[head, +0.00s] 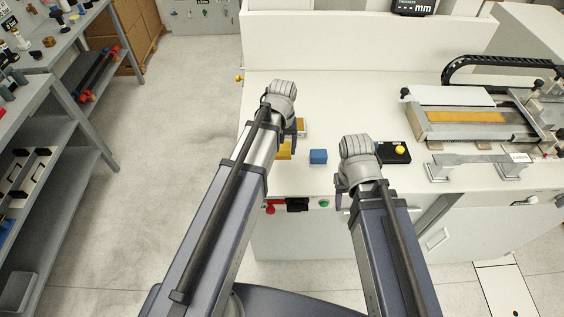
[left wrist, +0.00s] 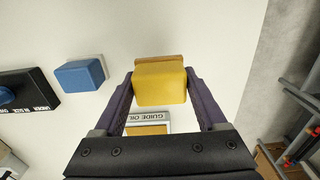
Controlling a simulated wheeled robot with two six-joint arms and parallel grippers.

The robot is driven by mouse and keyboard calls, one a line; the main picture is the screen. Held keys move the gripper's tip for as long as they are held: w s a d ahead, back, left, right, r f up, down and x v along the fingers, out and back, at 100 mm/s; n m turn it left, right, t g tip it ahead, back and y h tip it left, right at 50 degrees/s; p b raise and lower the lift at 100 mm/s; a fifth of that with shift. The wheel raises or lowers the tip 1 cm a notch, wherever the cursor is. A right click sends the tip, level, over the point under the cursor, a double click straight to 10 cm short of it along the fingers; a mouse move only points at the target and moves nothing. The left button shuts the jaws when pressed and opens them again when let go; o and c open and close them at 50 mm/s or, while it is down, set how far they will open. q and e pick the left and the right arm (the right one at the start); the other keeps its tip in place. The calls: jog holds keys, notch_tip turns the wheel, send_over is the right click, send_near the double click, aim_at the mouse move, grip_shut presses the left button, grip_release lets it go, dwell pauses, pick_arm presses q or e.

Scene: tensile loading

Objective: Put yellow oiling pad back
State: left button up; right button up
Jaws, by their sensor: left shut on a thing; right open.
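The yellow oiling pad (left wrist: 160,83) is a small block with a brown strip along one edge. It sits between the two fingers of my left gripper (left wrist: 160,100), which is shut on it. In the head view the pad (head: 285,151) shows partly behind my left arm, over the white bench top near its front edge. I cannot tell whether it touches the bench. A small tray labelled GUIDE OIL (left wrist: 148,117), with a yellow inside, lies beside the pad; it also shows in the head view (head: 301,124). My right gripper (head: 342,190) is open, mostly hidden by its wrist.
A blue block (head: 318,156) stands between my grippers. A black box with a yellow button (head: 394,153) is beside my right wrist. A machine with an orange strip (head: 465,116) and a grey bracket (head: 480,162) fill the right. The bench's left edge is near my left gripper.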

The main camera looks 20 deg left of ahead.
aim_at(282, 156)
pick_arm(q)
jog(key=shift+f+b, duration=1.8)
jog(key=shift+f, duration=0.25)
jog(key=shift+f, duration=0.25)
jog(key=o, duration=1.2)
jog(key=shift+r, duration=0.1)
jog(key=shift+o, duration=0.2)
jog(key=shift+r, duration=0.15)
notch_tip(282, 156, up, 12)
jog(key=p, duration=1.2)
jog(key=s+d+m+y, duration=0.1)
jog(key=s+d+m, duration=0.5)
jog(key=s+d, duration=0.4)
jog(key=s, duration=0.4)
jog(key=shift+s+d+m, duration=0.2)
jog(key=shift+d+m, duration=0.05)
jog(key=shift+m, duration=0.15)
